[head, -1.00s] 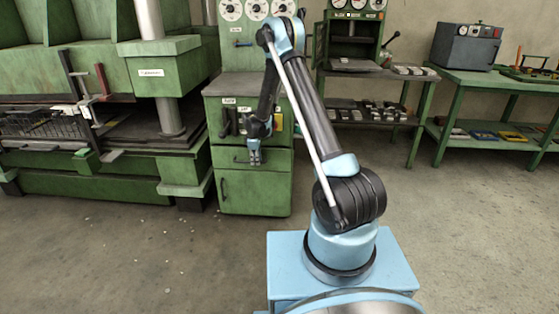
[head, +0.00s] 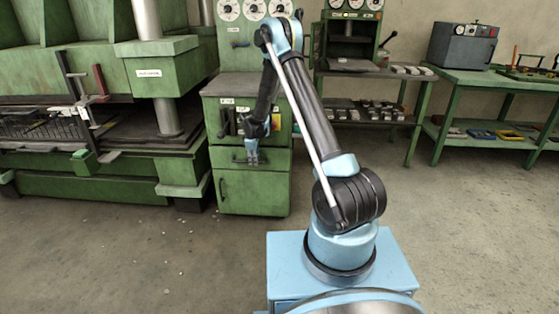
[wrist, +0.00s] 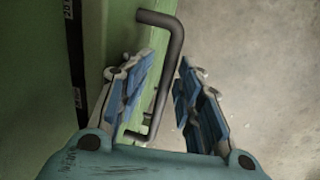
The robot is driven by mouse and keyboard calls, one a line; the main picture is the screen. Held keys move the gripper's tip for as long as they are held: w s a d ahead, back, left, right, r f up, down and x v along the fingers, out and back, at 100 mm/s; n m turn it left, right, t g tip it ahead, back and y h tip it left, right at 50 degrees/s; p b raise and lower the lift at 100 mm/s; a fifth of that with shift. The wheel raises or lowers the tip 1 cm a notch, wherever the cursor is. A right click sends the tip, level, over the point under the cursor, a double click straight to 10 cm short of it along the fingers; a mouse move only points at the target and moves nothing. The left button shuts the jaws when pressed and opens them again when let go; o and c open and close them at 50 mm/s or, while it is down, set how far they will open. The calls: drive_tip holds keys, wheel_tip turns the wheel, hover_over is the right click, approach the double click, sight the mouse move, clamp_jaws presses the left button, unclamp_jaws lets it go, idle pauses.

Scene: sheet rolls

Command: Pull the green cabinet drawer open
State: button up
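The green cabinet (head: 272,190) stands left of my arm, with a drawer front (head: 221,157) at middle height. In the head view no clear gap shows around the drawer. My gripper (head: 253,160) is in front of the drawer's right part and hides some of it. In the wrist view, the dark bar handle (wrist: 174,60) stands out from the green front and runs between the two blue-padded fingers of my gripper (wrist: 168,85). The fingers are apart, one on each side of the bar. The left finger lies between the bar and the green front; I cannot tell whether it touches.
A lower door (head: 250,195) with its own handle is below the drawer. A large green press (head: 90,185) stands close on the left. A shelf unit (head: 362,118) and a green table (head: 500,82) stand on the right.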

drive_tip(key=a, duration=0.2)
drive_tip(key=s+a+r, duration=0.1)
drive_tip(key=shift+a, duration=0.25)
wheel_tip(320, 180, up, 11)
hover_over(247, 162)
drive_tip(key=s+d, duration=0.2)
drive_tip(key=s, duration=0.1)
drive_tip(key=shift+w+a+f, duration=0.2)
drive_tip(key=shift+a, duration=0.05)
